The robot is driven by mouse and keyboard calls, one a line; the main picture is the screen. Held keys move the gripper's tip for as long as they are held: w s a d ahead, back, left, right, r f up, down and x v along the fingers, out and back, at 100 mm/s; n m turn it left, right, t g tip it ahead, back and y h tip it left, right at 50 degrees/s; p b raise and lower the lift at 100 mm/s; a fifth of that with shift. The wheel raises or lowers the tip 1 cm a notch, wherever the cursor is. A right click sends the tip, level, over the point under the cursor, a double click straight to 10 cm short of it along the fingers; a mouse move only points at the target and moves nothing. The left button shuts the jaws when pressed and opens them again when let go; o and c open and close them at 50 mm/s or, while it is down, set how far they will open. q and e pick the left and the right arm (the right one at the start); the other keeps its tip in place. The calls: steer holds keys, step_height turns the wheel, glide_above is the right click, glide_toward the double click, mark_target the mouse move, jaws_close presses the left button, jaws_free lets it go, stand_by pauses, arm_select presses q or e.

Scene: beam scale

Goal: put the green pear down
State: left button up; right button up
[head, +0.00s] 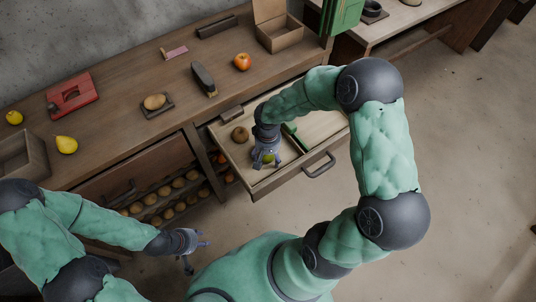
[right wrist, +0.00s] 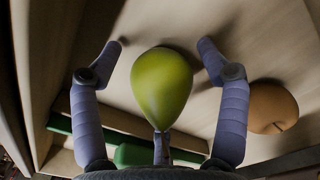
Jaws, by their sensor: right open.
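The green pear (right wrist: 162,85) lies in the open drawer (head: 313,139), between the spread fingers of my right gripper (right wrist: 160,58). In the right wrist view a gap shows on both sides of the pear, so the fingers do not touch it. In the head view my right gripper (head: 266,160) points down into the drawer and hides most of the pear (head: 268,158). My left gripper (head: 190,248) is out in front of the cabinet, over the floor, with its fingers apart and nothing between them.
In the drawer are a brown round fruit (head: 240,134), also in the right wrist view (right wrist: 272,108), and a green object (right wrist: 135,154).

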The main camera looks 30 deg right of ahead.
steer(key=shift+r+p, duration=0.3)
step_height(320, 180, up, 12)
steer(key=p, duration=0.4)
steer(key=shift+f+p, duration=0.1)
steer(key=shift+p, duration=0.2)
